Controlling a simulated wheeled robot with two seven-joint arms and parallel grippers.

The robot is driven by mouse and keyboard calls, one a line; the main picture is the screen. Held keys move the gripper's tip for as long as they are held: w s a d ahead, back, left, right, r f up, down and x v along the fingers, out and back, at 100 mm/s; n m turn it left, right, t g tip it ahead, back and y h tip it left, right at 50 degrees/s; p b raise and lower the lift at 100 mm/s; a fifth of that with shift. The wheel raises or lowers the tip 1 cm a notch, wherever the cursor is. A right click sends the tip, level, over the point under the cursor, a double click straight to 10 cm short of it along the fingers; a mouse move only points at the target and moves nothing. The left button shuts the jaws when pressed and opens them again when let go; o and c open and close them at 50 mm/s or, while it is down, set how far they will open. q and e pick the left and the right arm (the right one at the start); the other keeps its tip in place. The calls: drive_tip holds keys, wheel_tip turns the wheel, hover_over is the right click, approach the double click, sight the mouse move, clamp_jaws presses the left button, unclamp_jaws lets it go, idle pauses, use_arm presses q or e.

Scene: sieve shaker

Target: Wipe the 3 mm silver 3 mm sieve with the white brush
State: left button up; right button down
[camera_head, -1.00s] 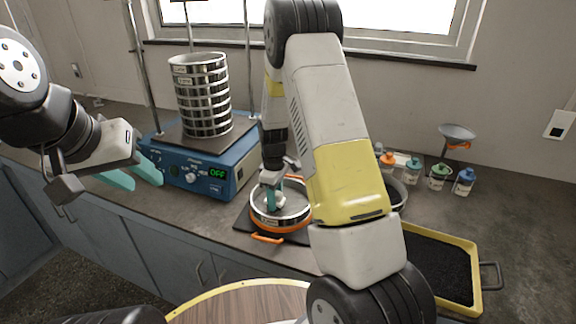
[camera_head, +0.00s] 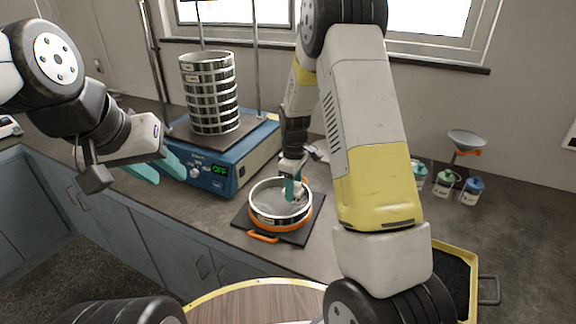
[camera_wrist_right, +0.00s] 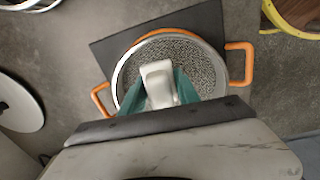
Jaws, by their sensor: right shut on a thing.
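The silver sieve (camera_head: 266,214) sits in an orange holder with handles (camera_head: 263,238) on a dark mat. Its grey mesh (camera_wrist_right: 190,55) shows in the right wrist view. My right gripper (camera_head: 292,188) points down into the sieve, toward its far right part. Its teal fingers are shut on the white brush (camera_wrist_right: 157,75), whose white body shows between them. The bristles are hidden, so I cannot tell whether they touch the mesh. My left gripper (camera_head: 160,167) is open and empty, in front of the blue shaker at the left.
A sieve stack (camera_head: 208,95) stands on the blue shaker (camera_head: 200,165), whose display reads OFF. Several small bottles (camera_head: 445,182) and a funnel (camera_head: 466,140) are at the right. A yellow tray (camera_head: 473,262) of dark grains is partly hidden by my right arm.

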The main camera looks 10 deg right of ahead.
drive_tip(key=shift+a+r, duration=0.1)
drive_tip(key=shift+r, duration=2.1)
